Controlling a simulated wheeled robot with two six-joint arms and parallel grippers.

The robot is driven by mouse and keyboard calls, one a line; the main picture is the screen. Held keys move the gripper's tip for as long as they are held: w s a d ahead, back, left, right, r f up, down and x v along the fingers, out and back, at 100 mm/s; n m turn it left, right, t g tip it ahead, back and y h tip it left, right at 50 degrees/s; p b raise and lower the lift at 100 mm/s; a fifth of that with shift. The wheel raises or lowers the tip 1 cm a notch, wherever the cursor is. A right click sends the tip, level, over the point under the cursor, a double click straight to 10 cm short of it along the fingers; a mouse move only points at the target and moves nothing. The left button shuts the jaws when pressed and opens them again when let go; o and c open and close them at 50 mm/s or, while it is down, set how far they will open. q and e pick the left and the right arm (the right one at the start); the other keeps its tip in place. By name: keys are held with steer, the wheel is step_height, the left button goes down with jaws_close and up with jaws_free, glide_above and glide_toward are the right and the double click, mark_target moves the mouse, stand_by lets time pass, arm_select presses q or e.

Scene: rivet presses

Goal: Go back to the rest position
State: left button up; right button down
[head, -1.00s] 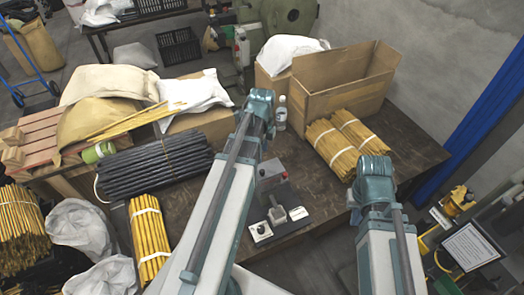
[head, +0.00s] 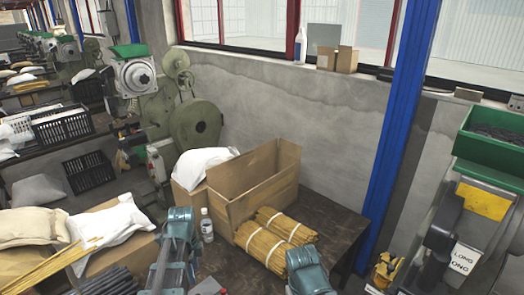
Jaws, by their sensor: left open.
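My left arm comes up from the bottom left, and its teal end (head: 181,228) stands in front of the workbench (head: 325,222). My left gripper is open and I see nothing held in it; its fingers are hard to make out. My right arm's teal joint (head: 308,272) shows at the bottom centre, in front of the bundled yellow rods (head: 272,238). The right gripper itself is not visible.
An open cardboard box (head: 252,190) and a clear bottle (head: 206,226) stand on the bench near my left arm. White sacks (head: 118,232) lie at left. A blue post (head: 396,140) and a machine with a green bin (head: 490,140) stand at right.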

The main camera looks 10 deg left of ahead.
arm_select(q)
steer(key=s+d+f+n+b, duration=0.3)
steer(key=d+f+n, duration=0.1)
steer(key=d, duration=0.3)
steer(key=s+d+f+n+b, duration=0.3)
steer(key=s+d+n+b, duration=0.1)
steer(key=d, duration=0.4)
steer(key=s+d+f+n+y+b, duration=0.1)
steer(key=s+d+f+n+b, duration=0.2)
steer(key=d, duration=0.4)
steer(key=shift+s+d+f+n+b, duration=0.15)
steer(key=shift+f+n+b, duration=0.4)
steer(key=shift+f+n, duration=0.25)
